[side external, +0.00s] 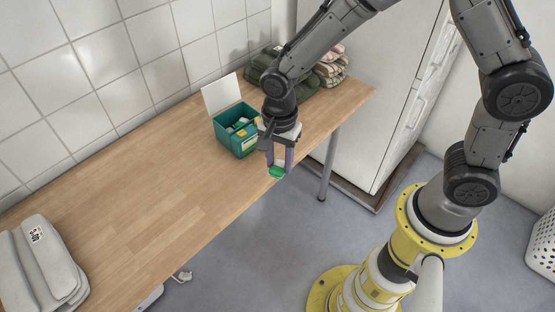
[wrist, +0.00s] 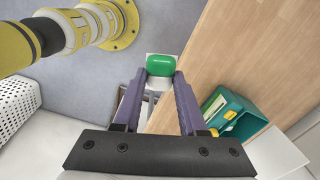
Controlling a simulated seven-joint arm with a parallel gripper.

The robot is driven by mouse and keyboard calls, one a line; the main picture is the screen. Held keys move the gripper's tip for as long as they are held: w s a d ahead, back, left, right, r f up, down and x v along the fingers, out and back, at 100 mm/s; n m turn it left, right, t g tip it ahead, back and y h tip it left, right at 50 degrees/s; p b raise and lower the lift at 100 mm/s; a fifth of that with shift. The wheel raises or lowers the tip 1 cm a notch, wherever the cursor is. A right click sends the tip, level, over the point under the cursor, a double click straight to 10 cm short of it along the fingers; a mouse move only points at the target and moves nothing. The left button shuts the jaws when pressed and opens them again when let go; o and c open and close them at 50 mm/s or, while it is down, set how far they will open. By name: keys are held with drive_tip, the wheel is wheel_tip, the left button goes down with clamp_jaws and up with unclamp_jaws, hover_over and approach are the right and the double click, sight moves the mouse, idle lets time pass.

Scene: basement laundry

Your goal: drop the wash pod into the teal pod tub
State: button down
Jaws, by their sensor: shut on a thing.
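The wash pod is green and white; in the wrist view the pod (wrist: 160,65) sits between the fingertips of my gripper (wrist: 160,78). In the side view my gripper (side external: 281,165) points down at the table's front edge, shut on the pod (side external: 277,172). The teal pod tub (side external: 225,133) stands on the table behind and left of my gripper, its white lid (side external: 221,93) raised open. Several items lie inside it. In the wrist view the tub (wrist: 237,129) is at the lower right, apart from the pod.
The wooden table (side external: 140,180) is mostly clear in the middle. Folded grey cloths (side external: 40,265) lie at its near left end. Folded dark and checked fabrics (side external: 330,68) lie at the far end, beyond the tub. A white cabinet (side external: 375,90) stands behind the arm.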

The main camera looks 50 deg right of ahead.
drive_tip(key=shift+s, duration=0.1)
drive_tip(key=shift+s+d, duration=0.1)
drive_tip(key=shift+s, duration=0.15)
drive_tip(key=w+d+r+n, duration=0.1)
drive_tip(key=w+r, duration=0.3)
drive_tip(key=w, duration=0.4)
drive_tip(key=w+r+n, duration=0.1)
drive_tip(key=w+r, duration=0.4)
drive_tip(key=w, duration=0.3)
drive_tip(key=w+d+m, duration=0.1)
drive_tip(key=w+d, duration=0.5)
drive_tip(key=w, duration=0.2)
drive_tip(key=w+d+f, duration=0.1)
drive_tip(key=d+f, duration=0.1)
drive_tip(key=f, duration=0.2)
drive_tip(key=w+d+f+m, duration=0.1)
drive_tip(key=d+f, duration=0.1)
drive_tip(key=f, duration=0.2)
drive_tip(key=shift+w+d+f, duration=0.25)
drive_tip(key=shift+f, duration=0.15)
drive_tip(key=shift+c, duration=1.9)
unclamp_jaws()
